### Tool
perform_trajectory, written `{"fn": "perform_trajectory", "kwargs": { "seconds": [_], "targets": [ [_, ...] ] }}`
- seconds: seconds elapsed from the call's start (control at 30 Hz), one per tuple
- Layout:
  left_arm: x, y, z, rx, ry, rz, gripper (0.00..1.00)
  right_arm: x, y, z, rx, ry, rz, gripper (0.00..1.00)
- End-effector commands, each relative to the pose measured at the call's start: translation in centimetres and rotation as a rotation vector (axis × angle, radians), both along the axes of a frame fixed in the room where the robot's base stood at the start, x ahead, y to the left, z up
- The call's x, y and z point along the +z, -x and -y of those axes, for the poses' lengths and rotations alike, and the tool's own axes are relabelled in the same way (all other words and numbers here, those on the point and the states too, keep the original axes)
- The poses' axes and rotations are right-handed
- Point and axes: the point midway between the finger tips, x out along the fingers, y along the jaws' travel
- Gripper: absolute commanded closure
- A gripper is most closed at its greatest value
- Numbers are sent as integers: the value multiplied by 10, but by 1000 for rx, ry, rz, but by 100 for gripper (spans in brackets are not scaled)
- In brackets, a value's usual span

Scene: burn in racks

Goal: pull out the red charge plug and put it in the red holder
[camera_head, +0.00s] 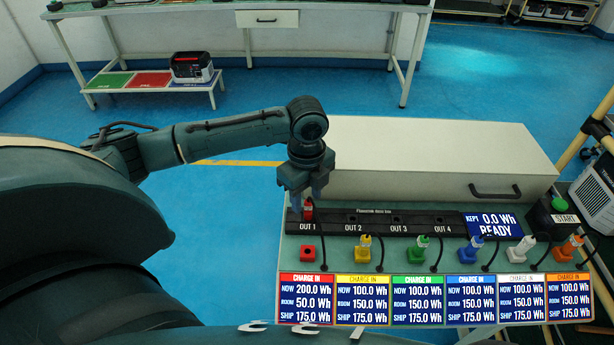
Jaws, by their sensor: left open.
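The red charge plug (308,211) stands upright in the black socket strip (400,222) at OUT 1. My left gripper (306,204) points down over it with its fingers open around or just beside the plug; I cannot tell if they touch it. The red holder (308,254) is on the bench just in front of OUT 1, with no plug in it. My right gripper does not show.
Yellow (363,250), green (417,252), blue (469,253), white (521,252) and orange (570,250) plugs stand in holders to the right. A long pale box (430,150) lies behind the strip. Display panels (307,300) line the front; a START button (558,203) is far right.

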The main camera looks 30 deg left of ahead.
Motion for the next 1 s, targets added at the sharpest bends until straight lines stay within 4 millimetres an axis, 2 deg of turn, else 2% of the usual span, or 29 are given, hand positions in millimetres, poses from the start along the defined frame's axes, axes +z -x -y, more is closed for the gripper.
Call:
{"fn": "perform_trajectory", "kwargs": {
  "seconds": [0.1,0.3,0.67,1.0],
  "targets": [
    [-21,1,0,0,0,-2,58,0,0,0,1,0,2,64],
    [-40,0,0,-1,0,0,58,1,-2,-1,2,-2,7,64],
    [-45,0,0,0,0,2,58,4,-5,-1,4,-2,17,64],
    [-44,0,0,0,0,2,85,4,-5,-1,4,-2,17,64]
  ]
}}
